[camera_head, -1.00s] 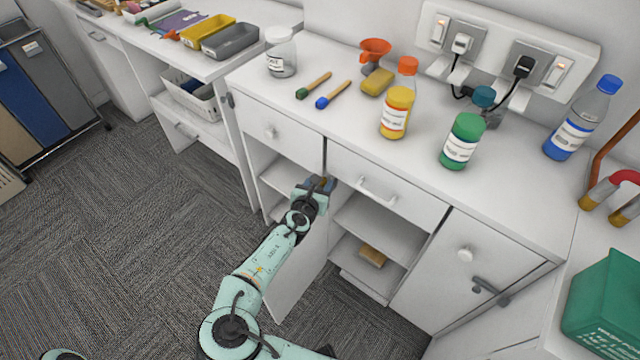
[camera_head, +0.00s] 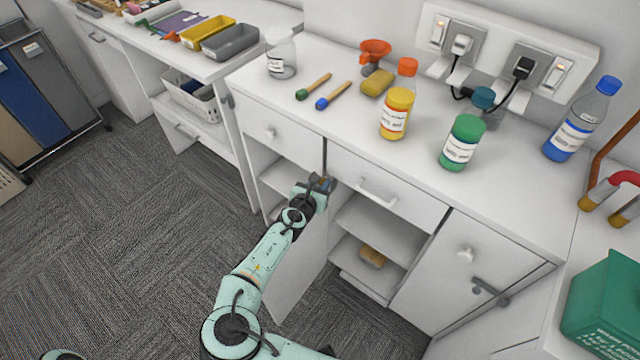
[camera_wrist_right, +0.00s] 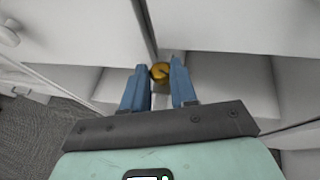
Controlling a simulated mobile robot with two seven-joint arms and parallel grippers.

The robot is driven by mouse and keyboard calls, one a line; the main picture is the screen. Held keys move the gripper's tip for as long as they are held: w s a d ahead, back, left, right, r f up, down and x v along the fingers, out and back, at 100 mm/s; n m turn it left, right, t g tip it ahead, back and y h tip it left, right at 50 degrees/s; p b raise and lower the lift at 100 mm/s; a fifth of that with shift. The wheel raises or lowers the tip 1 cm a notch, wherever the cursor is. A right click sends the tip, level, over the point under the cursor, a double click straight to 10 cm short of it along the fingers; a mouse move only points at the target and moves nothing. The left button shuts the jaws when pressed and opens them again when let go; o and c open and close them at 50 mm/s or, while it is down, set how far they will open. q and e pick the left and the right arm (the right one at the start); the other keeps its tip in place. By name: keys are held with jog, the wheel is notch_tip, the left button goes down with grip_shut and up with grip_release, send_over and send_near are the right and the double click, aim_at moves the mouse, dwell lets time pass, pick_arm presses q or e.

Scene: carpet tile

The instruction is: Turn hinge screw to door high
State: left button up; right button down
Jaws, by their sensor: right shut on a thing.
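The hinge screw (camera_wrist_right: 160,72) shows in the right wrist view as a round brass-coloured head between the blue fingertips. My right gripper (camera_wrist_right: 158,82) is shut on it, at the top of the open cabinet under the drawers. In the head view my right gripper (camera_head: 321,184) is at the upper edge of the open white door (camera_head: 300,265), which stands out from the cabinet. The gripper mostly hides the screw there. My left gripper is not in view.
The open shelves (camera_head: 378,228) hold a small tan block (camera_head: 372,257). Drawers with handles (camera_head: 377,193) lie just above the gripper. The carpet at left is clear.

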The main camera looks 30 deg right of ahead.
jog(key=shift+w+a+m+g+h+p, duration=0.15)
jog(key=shift+m+g+h+p, duration=0.1)
jog(key=shift+m+g+h, duration=0.25)
jog(key=shift+w+a+m+g+h+p, duration=0.1)
jog(key=shift+w+m+g+h+p, duration=0.15)
jog(key=shift+m+g, duration=0.3)
jog(key=shift+w+r+m+g+h+p, duration=0.15)
jog(key=shift+m+g+h+p, duration=0.2)
jog(key=shift+m+g+p, duration=0.35)
jog(key=m+g+p, duration=0.2)
jog(key=m+g, duration=0.1)
jog(key=shift+w+h, duration=0.2)
jog(key=shift+h, duration=0.2)
jog(key=shift+w+m+g+p, duration=0.15)
jog(key=shift+m+g+p, duration=1)
jog(key=shift+p, duration=0.45)
jog(key=shift+w+m+g+p, duration=0.15)
jog(key=shift+m+g+p, duration=0.65)
jog(key=shift+g+p, duration=0.65)
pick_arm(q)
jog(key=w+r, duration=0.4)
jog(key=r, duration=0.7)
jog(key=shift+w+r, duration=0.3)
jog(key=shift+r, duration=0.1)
pick_arm(e)
jog(key=c, duration=0.9)
grip_release()
jog(key=shift+c, duration=0.2)
